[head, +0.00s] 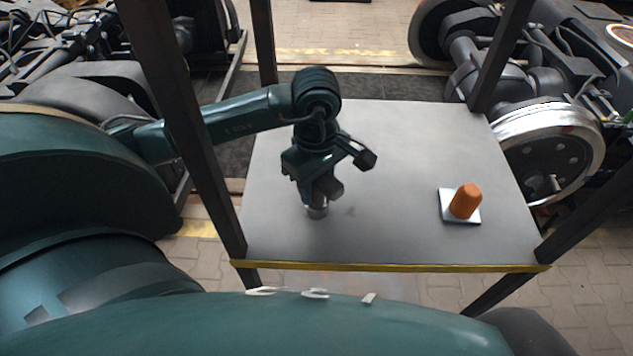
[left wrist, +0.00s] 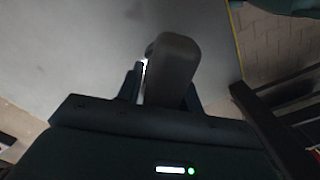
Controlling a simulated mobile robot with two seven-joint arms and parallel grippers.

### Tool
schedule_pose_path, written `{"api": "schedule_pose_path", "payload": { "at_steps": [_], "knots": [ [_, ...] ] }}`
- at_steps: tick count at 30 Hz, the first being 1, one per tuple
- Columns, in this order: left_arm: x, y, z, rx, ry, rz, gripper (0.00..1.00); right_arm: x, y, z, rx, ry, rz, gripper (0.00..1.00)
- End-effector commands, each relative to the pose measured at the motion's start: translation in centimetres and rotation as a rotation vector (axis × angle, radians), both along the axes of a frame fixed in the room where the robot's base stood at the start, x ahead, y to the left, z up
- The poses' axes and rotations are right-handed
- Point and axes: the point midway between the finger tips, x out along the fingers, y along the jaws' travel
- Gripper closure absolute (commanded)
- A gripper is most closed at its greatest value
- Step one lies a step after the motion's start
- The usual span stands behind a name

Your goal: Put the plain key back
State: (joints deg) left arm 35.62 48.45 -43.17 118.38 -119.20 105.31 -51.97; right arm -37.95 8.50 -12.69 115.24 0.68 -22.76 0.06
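My left gripper (head: 322,180) is low over the table, pointing down. It is shut on a plain dark grey key (head: 328,188) with a rounded handle. In the left wrist view the grey handle (left wrist: 172,68) sits between the two fingers (left wrist: 164,92). Below the handle is a short silvery cylinder (head: 317,211) at the table's surface; whether it is part of the key or a separate socket, I cannot tell. An orange key (head: 466,201) stands on a square white plate (head: 446,207) to the right. My right gripper is not in view.
The grey table (head: 400,140) has a yellow front edge (head: 390,267) and dark posts (head: 190,130) at its corners. The tabletop between the gripper and the white plate is clear. Wheelsets (head: 548,150) stand behind and to the right.

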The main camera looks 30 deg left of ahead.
Motion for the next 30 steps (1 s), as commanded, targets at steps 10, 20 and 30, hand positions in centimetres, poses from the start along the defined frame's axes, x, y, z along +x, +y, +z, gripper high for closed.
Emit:
{"api": "schedule_pose_path", "payload": {
  "at_steps": [10, 20, 30],
  "knots": [
    [0.0, 0.0, 0.0, 0.000, 0.000, 0.000, 0.42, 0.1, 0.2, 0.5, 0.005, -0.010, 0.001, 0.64],
    [0.1, 0.0, 1.1, -0.001, -0.005, 0.000, 0.42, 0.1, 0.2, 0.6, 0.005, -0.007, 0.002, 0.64],
    [0.2, 0.0, 8.6, 0.000, -0.007, 0.000, 0.42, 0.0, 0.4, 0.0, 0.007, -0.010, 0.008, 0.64]
  ]
}}
